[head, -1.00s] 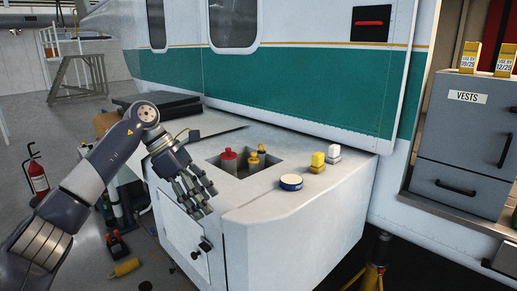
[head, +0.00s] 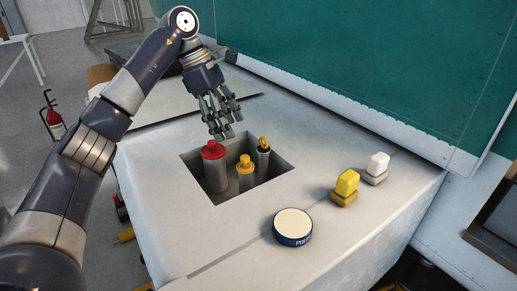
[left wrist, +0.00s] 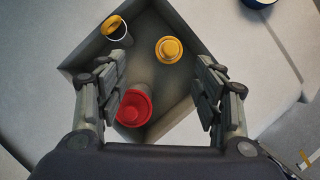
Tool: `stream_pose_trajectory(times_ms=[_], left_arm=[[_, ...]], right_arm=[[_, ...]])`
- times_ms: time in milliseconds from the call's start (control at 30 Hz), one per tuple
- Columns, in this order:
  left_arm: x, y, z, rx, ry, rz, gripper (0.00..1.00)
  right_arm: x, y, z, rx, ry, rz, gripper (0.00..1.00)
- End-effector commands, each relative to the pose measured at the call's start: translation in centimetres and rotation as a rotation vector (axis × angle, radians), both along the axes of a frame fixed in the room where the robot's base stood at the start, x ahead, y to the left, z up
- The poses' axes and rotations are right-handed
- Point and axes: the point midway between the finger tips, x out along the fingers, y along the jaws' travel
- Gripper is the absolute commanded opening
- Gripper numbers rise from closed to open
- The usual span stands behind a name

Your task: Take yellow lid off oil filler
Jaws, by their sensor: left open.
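The yellow lid (head: 245,163) sits upright on a grey filler neck in the square recess of the white housing. It also shows in the left wrist view (left wrist: 170,49), beyond the fingertips and between their lines. A red-capped filler (head: 213,152) stands left of it, and a dark-rimmed one with an orange-yellow top (head: 263,144) right of it. My left gripper (head: 222,122) hangs open and empty above the far left edge of the recess. In the left wrist view its spread fingers (left wrist: 160,95) flank the red cap (left wrist: 132,108), with nothing between them held. My right gripper is not in view.
A round blue tin with a cream top (head: 293,226) stands on the housing in front of the recess. A yellow block (head: 346,184) and a white block (head: 376,167) stand to the right. The green wall (head: 370,75) rises behind. The recess walls surround the fillers closely.

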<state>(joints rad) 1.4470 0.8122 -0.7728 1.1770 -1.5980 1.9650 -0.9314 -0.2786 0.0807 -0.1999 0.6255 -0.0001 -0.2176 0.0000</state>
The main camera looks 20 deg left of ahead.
Motion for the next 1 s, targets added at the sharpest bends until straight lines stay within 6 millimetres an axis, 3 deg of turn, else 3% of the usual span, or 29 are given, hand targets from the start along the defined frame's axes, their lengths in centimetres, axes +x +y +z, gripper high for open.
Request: stream_pose_trajectory(times_ms=[433, 800, 1000], left_arm=[[0.4, -2.1, -4.8, -0.001, 0.001, 0.0, 0.62], [0.2, -4.2, -7.6, -0.001, 0.004, -0.003, 0.62], [0.5, -4.8, -9.5, -0.001, 0.002, -0.001, 0.62]], right_arm=[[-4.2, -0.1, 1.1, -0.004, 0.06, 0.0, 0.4], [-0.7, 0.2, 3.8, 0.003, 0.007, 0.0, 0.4], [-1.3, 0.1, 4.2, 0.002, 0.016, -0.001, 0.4]])
